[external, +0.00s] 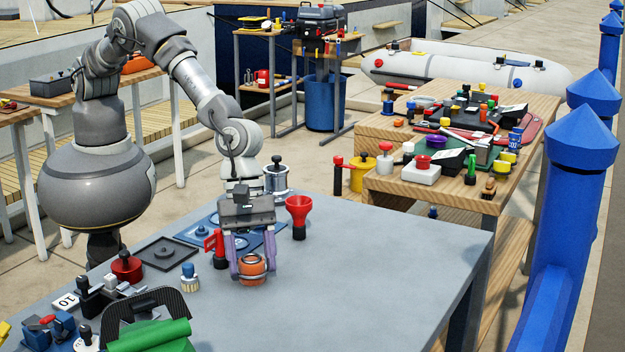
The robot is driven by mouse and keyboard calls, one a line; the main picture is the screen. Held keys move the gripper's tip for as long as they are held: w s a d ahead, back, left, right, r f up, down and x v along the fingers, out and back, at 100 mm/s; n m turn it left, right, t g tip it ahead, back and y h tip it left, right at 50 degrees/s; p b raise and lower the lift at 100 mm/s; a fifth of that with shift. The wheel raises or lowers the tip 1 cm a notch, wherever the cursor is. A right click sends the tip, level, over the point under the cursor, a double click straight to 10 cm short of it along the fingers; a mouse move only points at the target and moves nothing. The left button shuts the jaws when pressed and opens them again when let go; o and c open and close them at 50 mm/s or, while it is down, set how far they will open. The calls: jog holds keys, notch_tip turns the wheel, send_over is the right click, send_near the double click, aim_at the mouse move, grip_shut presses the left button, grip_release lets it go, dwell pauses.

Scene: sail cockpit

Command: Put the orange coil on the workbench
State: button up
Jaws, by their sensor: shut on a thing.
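The orange coil (252,265) is a short, ring-shaped orange thing with a dark centre, over the near middle of the grey tabletop (390,265). My gripper (250,269) reaches down from above, its two purple-grey fingers on either side of the coil, shut on it. The coil is at or just above the grey surface; I cannot tell whether it touches. The fingers hide its sides. A wooden workbench (545,115) stands at the back right, its top crowded with small things.
A red funnel-topped thing (299,215), a red-tagged item (215,245) and a blue-and-white bottle (190,277) stand near my gripper. A green roll (150,337) and dark rack lie at front left. The grey top's right side is clear. Blue posts (580,170) line the right.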

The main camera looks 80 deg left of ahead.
jog(key=shift+r, duration=0.1)
jog(key=o, duration=1.1)
jog(key=p+v, duration=0.3)
jog(key=v, duration=0.9)
jog(key=shift+p, duration=0.35)
